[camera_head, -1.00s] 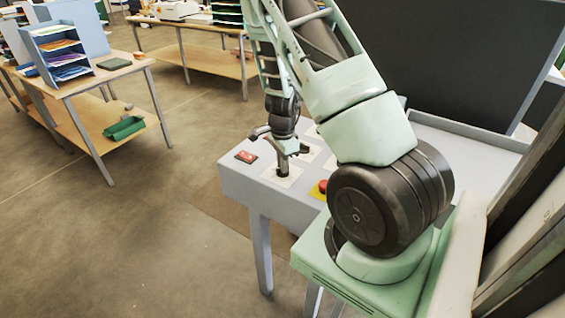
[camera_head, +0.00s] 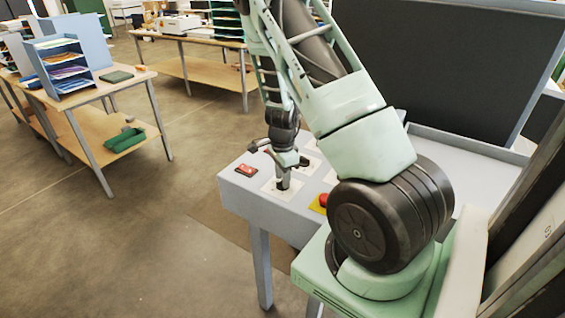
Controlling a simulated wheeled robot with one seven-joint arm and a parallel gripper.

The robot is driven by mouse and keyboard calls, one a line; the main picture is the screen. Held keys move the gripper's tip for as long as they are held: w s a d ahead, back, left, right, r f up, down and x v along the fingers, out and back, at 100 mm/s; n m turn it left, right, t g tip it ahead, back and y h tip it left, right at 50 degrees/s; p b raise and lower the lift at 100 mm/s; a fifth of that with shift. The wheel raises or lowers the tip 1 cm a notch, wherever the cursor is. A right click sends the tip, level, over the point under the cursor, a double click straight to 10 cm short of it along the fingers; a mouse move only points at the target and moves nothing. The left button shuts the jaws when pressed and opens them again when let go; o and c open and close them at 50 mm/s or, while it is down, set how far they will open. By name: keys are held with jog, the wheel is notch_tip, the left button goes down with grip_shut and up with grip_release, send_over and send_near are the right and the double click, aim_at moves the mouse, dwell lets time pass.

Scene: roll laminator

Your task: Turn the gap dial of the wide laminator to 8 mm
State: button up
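The wide laminator's pale grey top (camera_head: 238,198) stands in front of me, partly hidden by my arm. A dark upright dial knob (camera_head: 283,183) sits on a white square plate near its left end; I take it for the gap dial, but its scale is too small to read. My gripper (camera_head: 284,165) points down over this knob, with its fingers spread and the knob's top between or just below them. I cannot tell whether the fingers touch it.
A red rocker switch (camera_head: 246,170) lies left of the knob, and a red button on a yellow base (camera_head: 320,202) lies right of it. A dark panel (camera_head: 440,60) rises behind. A wooden table with a paper rack (camera_head: 62,68) stands at the left. Floor between is clear.

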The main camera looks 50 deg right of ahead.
notch_tip(320, 180, up, 17)
jog(key=shift+b, duration=0.45)
dwell(0.5)
jog(key=a+f+n+y+b, duration=0.1)
jog(key=a+f+n+b, duration=0.15)
jog(key=a+n, duration=0.75)
jog(key=a+f+n+y+b, duration=0.1)
jog(key=a+f+n+b, duration=0.2)
jog(key=a, duration=1.3)
jog(key=s+a+f+n+h+b, duration=0.1)
jog(key=s+a+n+b, duration=0.3)
jog(key=s+a+n, duration=1.1)
jog(key=s+f+n, duration=0.1)
jog(key=s+n, duration=0.1)
jog(key=n, duration=0.1)
jog(key=shift+b, duration=0.4)
jog(key=shift+a, duration=0.1)
